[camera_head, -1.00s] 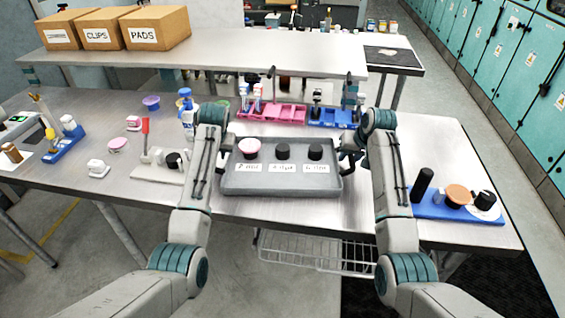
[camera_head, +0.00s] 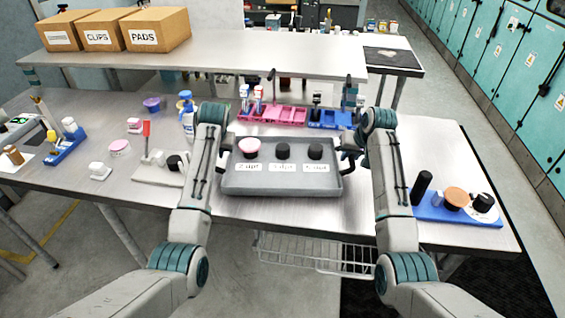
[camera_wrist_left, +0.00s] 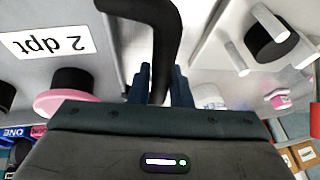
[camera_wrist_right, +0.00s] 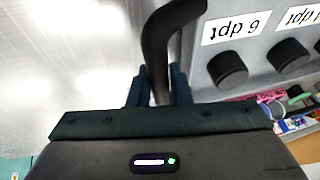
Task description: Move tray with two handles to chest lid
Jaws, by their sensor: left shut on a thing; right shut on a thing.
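The grey tray (camera_head: 282,184) is in the middle of the head view, above or on the steel bench; I cannot tell whether it touches. It appears level. It carries three round modules with dark knobs, one with a pink base (camera_head: 250,150), each behind a white label. My left gripper (camera_wrist_left: 160,78) is shut on the tray's black left handle (camera_wrist_left: 150,30). My right gripper (camera_wrist_right: 158,78) is shut on the black right handle (camera_wrist_right: 160,35). In the head view both grippers are at the tray's sides, partly hidden by my arms. I cannot pick out a chest lid.
A white base with a red lever (camera_head: 146,140) stands left of the tray. A blue holder (camera_head: 440,212) with several items is at the right. Pink (camera_head: 285,115) and blue (camera_head: 325,118) racks sit behind the tray. Cardboard boxes (camera_head: 155,30) are on the raised shelf.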

